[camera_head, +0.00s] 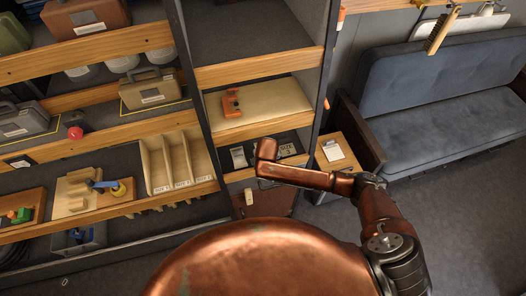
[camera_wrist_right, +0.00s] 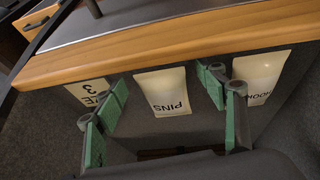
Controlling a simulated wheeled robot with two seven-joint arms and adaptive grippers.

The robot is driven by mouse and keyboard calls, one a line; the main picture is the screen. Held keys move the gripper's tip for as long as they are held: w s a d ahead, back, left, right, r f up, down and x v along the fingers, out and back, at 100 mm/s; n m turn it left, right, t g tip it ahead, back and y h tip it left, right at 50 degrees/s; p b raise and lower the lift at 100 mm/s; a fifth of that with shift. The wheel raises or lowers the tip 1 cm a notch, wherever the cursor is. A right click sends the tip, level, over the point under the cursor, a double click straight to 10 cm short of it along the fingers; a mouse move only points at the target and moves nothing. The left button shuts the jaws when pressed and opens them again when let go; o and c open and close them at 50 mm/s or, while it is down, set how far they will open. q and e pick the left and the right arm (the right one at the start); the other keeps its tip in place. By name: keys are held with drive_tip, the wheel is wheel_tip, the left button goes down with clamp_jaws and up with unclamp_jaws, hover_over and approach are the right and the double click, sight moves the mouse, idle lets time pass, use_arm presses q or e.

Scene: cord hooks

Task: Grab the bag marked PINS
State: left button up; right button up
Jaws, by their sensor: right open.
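The PINS bag (camera_wrist_right: 165,92) is a pale cream bag with dark lettering, below a wooden shelf edge in the right wrist view. My right gripper (camera_wrist_right: 166,88) is open, with one green-padded finger on each side of the PINS bag. I cannot tell whether the fingers touch it. The lettering appears upside down in this view. In the head view my right arm (camera_head: 310,178) reaches to the middle shelf unit, and its gripper cannot be made out there. My left gripper is not in view.
Pale bags flank the PINS bag: one marked with a 3 (camera_wrist_right: 88,92) at left, one partly reading HOOK (camera_wrist_right: 262,75) at right. The wooden shelf edge (camera_wrist_right: 170,48) runs above them. A blue sofa (camera_head: 450,90) stands at the right; floor beside it is clear.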

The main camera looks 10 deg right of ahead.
drive_tip(key=shift+c, duration=0.7)
drive_tip(key=c, duration=1.2)
drive_tip(key=shift+r, duration=0.1)
